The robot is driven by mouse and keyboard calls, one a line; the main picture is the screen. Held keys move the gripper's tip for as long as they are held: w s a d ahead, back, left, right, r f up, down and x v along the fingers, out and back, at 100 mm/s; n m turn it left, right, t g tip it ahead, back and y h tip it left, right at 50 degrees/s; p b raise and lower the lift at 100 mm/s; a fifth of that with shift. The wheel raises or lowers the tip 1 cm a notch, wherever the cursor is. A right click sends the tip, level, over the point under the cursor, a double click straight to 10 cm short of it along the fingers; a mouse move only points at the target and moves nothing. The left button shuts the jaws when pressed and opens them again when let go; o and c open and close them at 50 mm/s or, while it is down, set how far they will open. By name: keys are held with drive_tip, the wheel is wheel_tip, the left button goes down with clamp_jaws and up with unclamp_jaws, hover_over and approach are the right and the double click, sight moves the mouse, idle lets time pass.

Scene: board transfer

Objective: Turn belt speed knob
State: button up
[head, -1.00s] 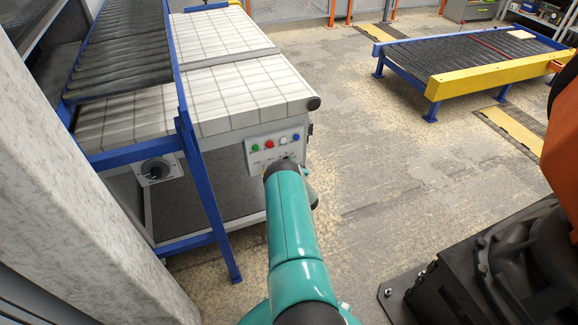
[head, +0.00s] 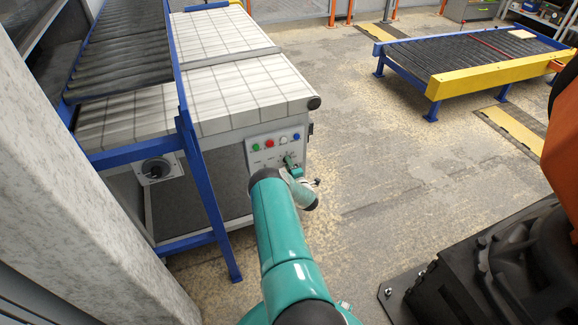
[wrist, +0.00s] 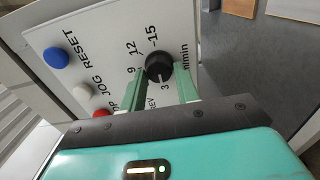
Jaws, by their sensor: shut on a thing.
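The belt speed knob (wrist: 158,65) is round and black in the wrist view. It sits on a white control panel with a printed scale around it, including 3, 9, 12 and 15. A small pale mark on the knob points roughly toward the 3. My gripper (wrist: 161,74) has its two green fingers on either side of the knob, shut on it. In the head view my gripper (head: 291,164) is at the lower right of the control panel (head: 262,150), and the knob is too small or hidden there to make out.
Blue, white and red buttons (wrist: 57,57) sit beside the knob on the panel. Another black rotary knob (head: 155,168) is farther left. Open floor lies right.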

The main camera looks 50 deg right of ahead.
idle(0.3)
drive_tip(key=o, duration=1)
drive_tip(key=shift+c, duration=0.2)
drive_tip(key=shift+s, duration=0.1)
drive_tip(key=v, duration=1.3)
drive_tip(key=shift+s+a, duration=0.15)
drive_tip(key=shift+s, duration=0.1)
